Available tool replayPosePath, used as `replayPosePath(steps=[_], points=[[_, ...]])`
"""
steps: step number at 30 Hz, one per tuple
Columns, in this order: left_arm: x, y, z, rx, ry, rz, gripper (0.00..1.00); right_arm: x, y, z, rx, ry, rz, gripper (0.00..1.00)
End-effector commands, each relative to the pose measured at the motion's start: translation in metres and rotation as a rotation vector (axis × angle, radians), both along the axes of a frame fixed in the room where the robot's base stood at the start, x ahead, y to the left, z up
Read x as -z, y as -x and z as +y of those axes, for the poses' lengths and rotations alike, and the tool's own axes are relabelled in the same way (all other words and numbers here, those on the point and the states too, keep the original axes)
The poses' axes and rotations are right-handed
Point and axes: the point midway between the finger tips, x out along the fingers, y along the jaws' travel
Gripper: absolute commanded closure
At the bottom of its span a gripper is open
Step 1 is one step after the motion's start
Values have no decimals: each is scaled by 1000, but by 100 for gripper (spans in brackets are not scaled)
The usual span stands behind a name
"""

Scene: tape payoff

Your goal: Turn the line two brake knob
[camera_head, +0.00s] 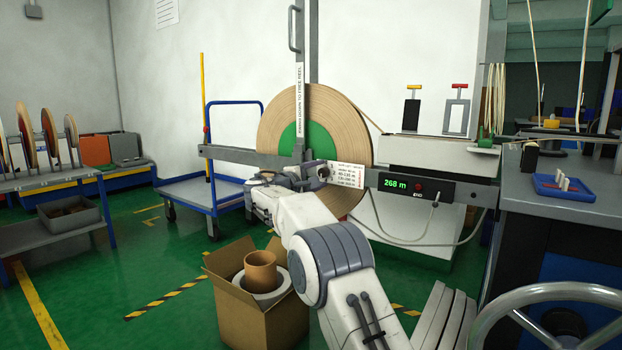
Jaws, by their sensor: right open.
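A large tan tape reel (354,130) with a green core (318,142) stands upright behind a grey horizontal bar (230,155). A white printed plate (347,175) is on the bar, right of the reel's middle. A small dark knob-like part (324,172) shows at the plate's left edge; it is partly hidden. My right gripper (312,177) is open at the bar, just left of this part. Its fingers look close to the part, but I cannot tell whether they touch it. My left gripper is not in view.
A green display reading 268 m (396,184) sits right of the plate. A vertical lever (299,75) with a label rises in front of the reel. An open cardboard box (232,300) stands below my right arm. A blue trolley (200,190) is at the left.

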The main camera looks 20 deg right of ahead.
Motion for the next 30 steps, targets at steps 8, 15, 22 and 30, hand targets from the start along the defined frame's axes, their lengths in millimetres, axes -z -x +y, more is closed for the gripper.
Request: replayPosePath(steps=[8,15,22,30], points=[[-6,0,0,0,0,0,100,-3,30,40,-5,1,1,35],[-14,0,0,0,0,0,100,-3,54,70,-3,0,0,35],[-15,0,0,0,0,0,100,-1,61,79,-1,0,1,35],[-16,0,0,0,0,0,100,-1,63,79,-2,-7,5,35]])
